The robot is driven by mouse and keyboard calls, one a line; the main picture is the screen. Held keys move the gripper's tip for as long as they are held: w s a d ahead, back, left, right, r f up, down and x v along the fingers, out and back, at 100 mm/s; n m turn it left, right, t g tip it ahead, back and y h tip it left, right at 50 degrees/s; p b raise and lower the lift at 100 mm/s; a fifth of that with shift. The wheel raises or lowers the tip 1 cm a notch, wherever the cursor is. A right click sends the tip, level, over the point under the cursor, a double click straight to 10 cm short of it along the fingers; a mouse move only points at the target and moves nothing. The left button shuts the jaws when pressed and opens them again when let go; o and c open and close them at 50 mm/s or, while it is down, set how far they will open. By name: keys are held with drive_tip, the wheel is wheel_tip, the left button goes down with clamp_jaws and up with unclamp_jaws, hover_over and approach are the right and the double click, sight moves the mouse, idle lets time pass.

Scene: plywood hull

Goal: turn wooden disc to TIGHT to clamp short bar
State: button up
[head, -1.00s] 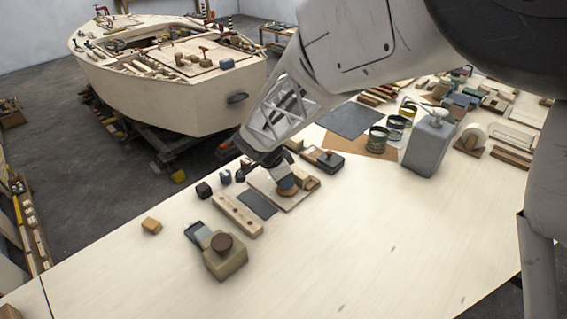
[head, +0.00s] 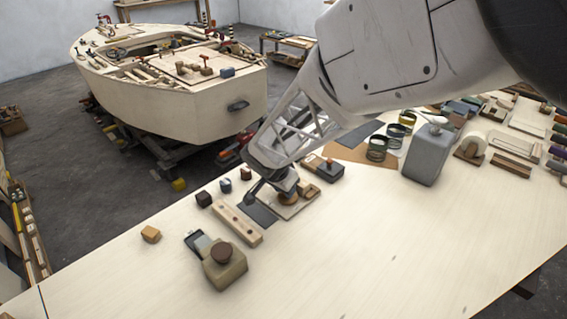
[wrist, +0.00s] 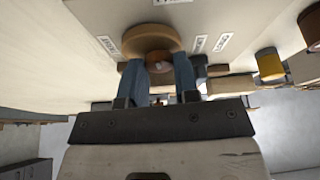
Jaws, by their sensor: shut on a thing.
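The round wooden disc (wrist: 153,38) sits on a pale board, with my gripper (wrist: 158,68) shut on it. Its two blue-grey fingers are at the disc in the wrist view. White labels lie on the board on both sides of the disc; their lettering is too small to read surely. In the head view, the disc (head: 288,199) shows partly below my gripper (head: 286,188), on its board (head: 291,211). A small wooden block (head: 307,190) stands at the board's right side. I cannot tell which piece is the short bar, or whether it is clamped.
A drilled wooden strip (head: 237,224) and a dark flat plate (head: 260,213) lie left of the board. A dark-topped block (head: 323,168) is close behind it. A olive container (head: 223,265) stands in front; a grey canister (head: 428,152) stands right.

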drive_tip(key=shift+n+y, duration=0.5)
drive_tip(key=shift+n, duration=0.7)
drive_tip(key=o, duration=0.7)
drive_tip(key=shift+c, duration=0.2)
drive_tip(key=shift+s, duration=0.1)
drive_tip(key=v, duration=0.7)
drive_tip(key=shift+s+r, duration=0.2)
drive_tip(key=shift+r, duration=0.1)
